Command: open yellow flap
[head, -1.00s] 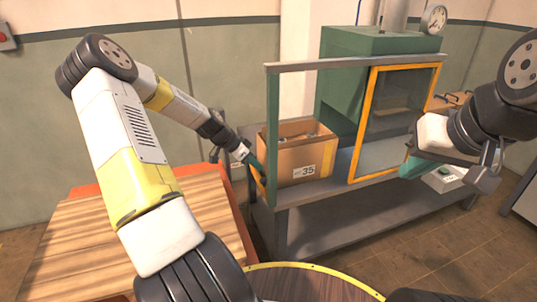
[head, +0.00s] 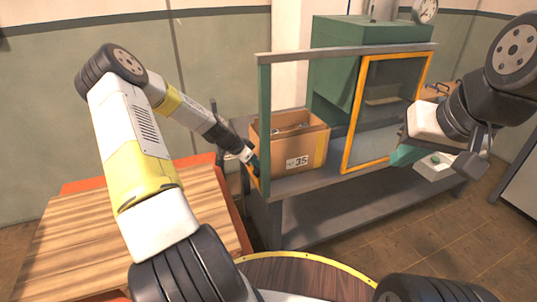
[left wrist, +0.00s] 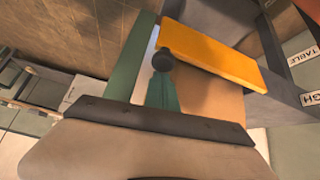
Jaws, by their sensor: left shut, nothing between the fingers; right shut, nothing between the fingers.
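A yellow flap (left wrist: 212,55) shows in the left wrist view as a solid slab near the top middle. In the head view only a thin yellow sliver (head: 255,180) shows at the bench's left end, by the green post. My left gripper (head: 255,163) is shut and empty beside that post; the arm hides part of this area. In the left wrist view its green fingers (left wrist: 163,85) overlap the flap's near left corner; I cannot tell whether they touch. My right gripper (head: 403,156) is shut and empty, in front of the bench's right part.
A cardboard box (head: 290,150) marked 35 stands on the grey bench (head: 330,182). A yellow-framed glass panel (head: 345,150) stands to its right, before a green machine (head: 335,70). A wooden-topped table (head: 120,235) is at left. Open floor (head: 430,250) lies at front right.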

